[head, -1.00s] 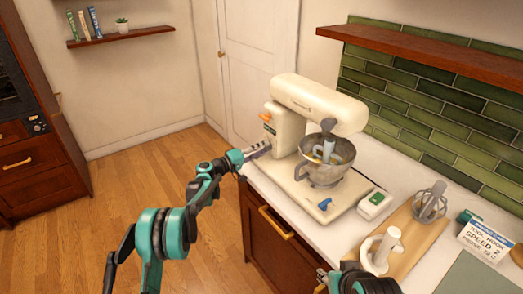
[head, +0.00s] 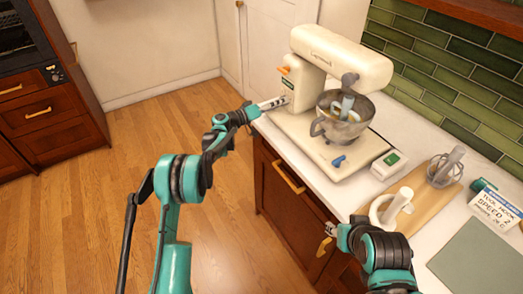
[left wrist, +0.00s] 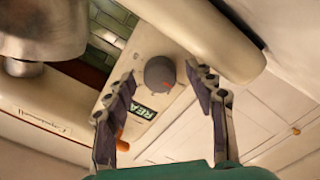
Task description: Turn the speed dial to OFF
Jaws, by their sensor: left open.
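The cream stand mixer (head: 343,60) stands on the counter with a metal bowl (head: 343,122) under its head. The speed dial (left wrist: 160,73) is a round grey knob on the mixer's side, beside a green label reading "REA", the rest hidden. My left gripper (head: 280,102) is at the mixer's left side; the dial is hidden in the head view. In the left wrist view my left gripper (left wrist: 161,75) is open, with one finger on each side of the dial; contact is not clear. My right gripper (head: 329,238) is by the counter's front edge; its jaws are unclear.
An orange lever (head: 284,70) sits on the mixer column and a blue lever (head: 339,161) on its base. A small white box (head: 389,165), a wooden board (head: 423,205) with tools and a "SPEED 2" card (head: 496,210) lie to the right. Floor at left is clear.

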